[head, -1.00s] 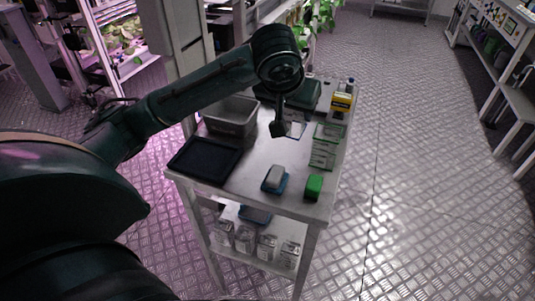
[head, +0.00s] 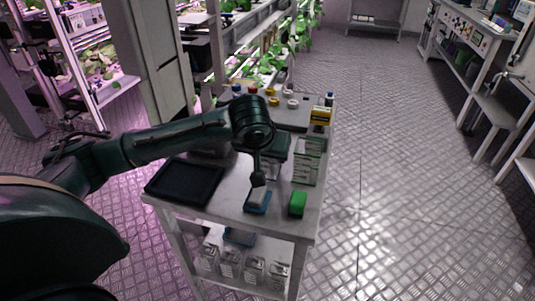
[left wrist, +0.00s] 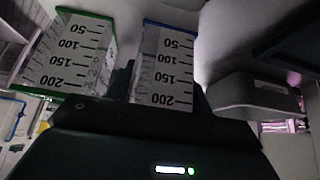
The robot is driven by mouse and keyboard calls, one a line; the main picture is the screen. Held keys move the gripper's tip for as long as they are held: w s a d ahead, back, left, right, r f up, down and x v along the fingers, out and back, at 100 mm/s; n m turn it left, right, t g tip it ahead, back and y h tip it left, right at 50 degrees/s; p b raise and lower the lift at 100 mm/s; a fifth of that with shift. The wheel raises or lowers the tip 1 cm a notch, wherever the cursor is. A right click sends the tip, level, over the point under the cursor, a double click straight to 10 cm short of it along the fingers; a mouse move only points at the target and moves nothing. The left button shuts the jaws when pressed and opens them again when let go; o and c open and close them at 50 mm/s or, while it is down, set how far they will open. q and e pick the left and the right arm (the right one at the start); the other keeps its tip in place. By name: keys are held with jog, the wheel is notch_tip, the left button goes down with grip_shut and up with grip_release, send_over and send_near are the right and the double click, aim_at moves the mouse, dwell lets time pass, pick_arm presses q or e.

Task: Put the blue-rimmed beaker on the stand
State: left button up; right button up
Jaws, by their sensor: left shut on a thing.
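The blue-rimmed beaker (left wrist: 165,65), pale with black 50 to 200 markings, is in the left wrist view between the dark fingers of my left gripper (left wrist: 163,98). The gripper is shut on it; the contact itself is partly hidden. In the head view my left gripper (head: 259,181) is over the front half of the table, and hides most of the beaker. A green-rimmed beaker (left wrist: 70,55) is left of the held one in the left wrist view. I cannot tell which thing is the stand. My right gripper is out of view.
Bottles and caps stand at the back. Several clear jars (head: 230,264) are on the shelf below.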

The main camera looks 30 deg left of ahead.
pick_arm(q)
jog(key=o, duration=0.9)
jog(key=shift+o, duration=0.2)
